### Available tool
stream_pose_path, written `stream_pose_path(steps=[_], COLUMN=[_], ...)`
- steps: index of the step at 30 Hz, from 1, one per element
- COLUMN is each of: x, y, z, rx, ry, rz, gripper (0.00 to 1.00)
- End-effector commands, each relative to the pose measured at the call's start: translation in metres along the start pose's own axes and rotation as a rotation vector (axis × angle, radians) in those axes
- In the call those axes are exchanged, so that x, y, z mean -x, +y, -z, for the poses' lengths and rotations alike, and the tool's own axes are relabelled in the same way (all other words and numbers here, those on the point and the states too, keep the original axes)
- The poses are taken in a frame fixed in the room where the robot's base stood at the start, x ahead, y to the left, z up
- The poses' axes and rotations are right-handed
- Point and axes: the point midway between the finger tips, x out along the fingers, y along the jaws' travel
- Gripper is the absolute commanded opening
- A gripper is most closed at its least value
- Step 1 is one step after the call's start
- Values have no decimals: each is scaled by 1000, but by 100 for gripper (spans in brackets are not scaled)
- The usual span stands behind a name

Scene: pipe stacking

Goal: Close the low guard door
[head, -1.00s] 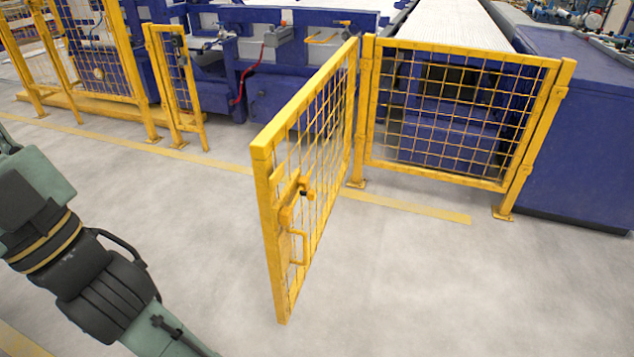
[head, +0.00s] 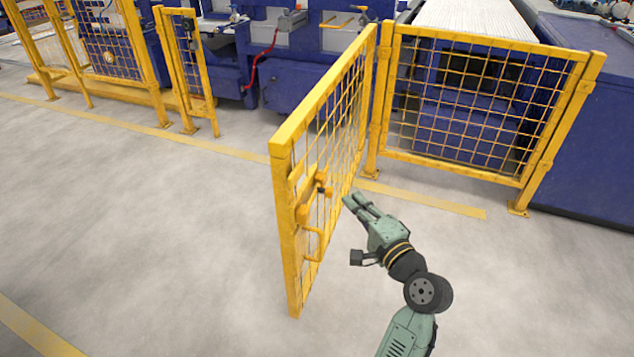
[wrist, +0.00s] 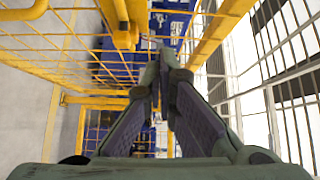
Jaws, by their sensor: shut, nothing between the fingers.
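The low guard door (head: 318,165) is a yellow framed mesh panel. It stands open, swung out toward me from its hinge post at the right of the opening. Its latch and pull handle (head: 313,240) are near its free edge. My gripper (head: 352,201) is on the right side of the door, close to the mesh, with its fingers shut and empty. I cannot tell whether it touches the mesh. In the wrist view, the closed fingers (wrist: 160,75) point forward, with yellow mesh on the left and ahead.
A fixed yellow mesh panel (head: 470,110) stands right of the hinge post. A narrow yellow post panel (head: 188,70) stands across the opening on the left. Blue machinery (head: 285,60) is behind the fence line. The floor left of the door is clear.

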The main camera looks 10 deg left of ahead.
Motion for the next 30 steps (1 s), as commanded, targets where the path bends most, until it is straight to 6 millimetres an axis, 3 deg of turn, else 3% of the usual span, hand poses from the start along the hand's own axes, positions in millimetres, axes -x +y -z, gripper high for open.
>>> stream_pose_path(steps=[1, 5, 21, 30], x=[9, 9, -93, -113], y=[13, 18, 18, 17], z=[5, 8, 1, -20], rx=[-29, -54, -49, -48], ry=[3, 0, -3, 1], rz=[-12, -18, -17, -18], gripper=[0, 0, 0, 0])
